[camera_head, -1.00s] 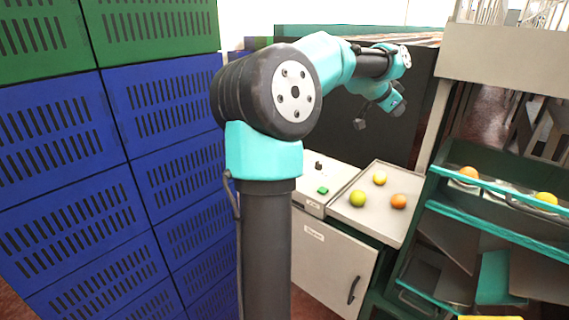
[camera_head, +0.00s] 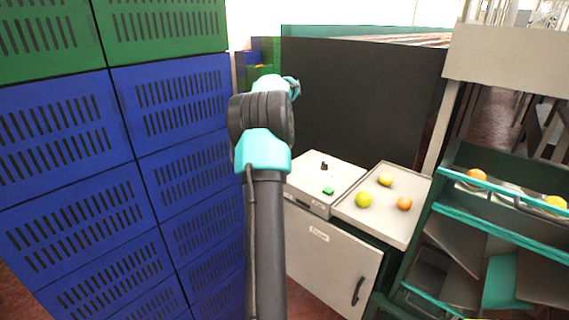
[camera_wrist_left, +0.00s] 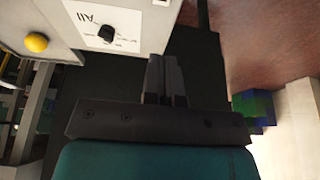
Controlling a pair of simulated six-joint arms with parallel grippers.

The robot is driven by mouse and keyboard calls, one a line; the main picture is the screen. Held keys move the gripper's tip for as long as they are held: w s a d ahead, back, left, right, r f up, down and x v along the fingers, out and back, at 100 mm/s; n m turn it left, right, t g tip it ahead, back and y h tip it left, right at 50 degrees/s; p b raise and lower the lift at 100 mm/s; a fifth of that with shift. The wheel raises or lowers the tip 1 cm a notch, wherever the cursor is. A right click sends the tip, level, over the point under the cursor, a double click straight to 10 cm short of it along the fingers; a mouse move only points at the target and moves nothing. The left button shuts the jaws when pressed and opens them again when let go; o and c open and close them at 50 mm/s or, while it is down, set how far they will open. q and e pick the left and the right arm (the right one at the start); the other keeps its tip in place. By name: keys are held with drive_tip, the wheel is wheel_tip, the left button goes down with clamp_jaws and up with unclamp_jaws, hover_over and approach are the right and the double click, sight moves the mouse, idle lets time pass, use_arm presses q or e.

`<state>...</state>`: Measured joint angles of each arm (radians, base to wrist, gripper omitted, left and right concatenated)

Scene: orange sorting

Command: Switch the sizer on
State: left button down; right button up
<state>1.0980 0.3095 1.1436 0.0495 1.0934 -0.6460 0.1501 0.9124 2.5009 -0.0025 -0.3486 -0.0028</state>
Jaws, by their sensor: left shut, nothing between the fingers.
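The sizer's control panel (camera_head: 312,178) is the pale top of a cabinet in the head view, with a black knob (camera_head: 324,166) and a green button (camera_head: 328,191). In the left wrist view the panel (camera_wrist_left: 75,20) is at upper left, with the black knob (camera_wrist_left: 106,34) on a white label reading "All" upside down. My left gripper (camera_wrist_left: 163,62) is shut and empty, to the right of the knob in that picture and apart from it. In the head view my arm hides that gripper. My right gripper is in neither view.
A pale tray (camera_head: 379,221) with several fruits stands right of the panel. A cabinet door (camera_head: 330,256) with a dark handle is below. Stacked blue crates (camera_head: 65,130) fill the left. A green rack (camera_head: 490,205) with fruit stands at right. A dark board (camera_head: 362,100) stands behind.

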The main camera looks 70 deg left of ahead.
use_arm(q)
drive_tip(key=shift+w, duration=0.1)
drive_tip(key=x, duration=1.3)
drive_tip(key=shift+d+f, duration=0.15)
drive_tip(key=shift+f, duration=0.4)
drive_tip(key=shift+f, duration=0.1)
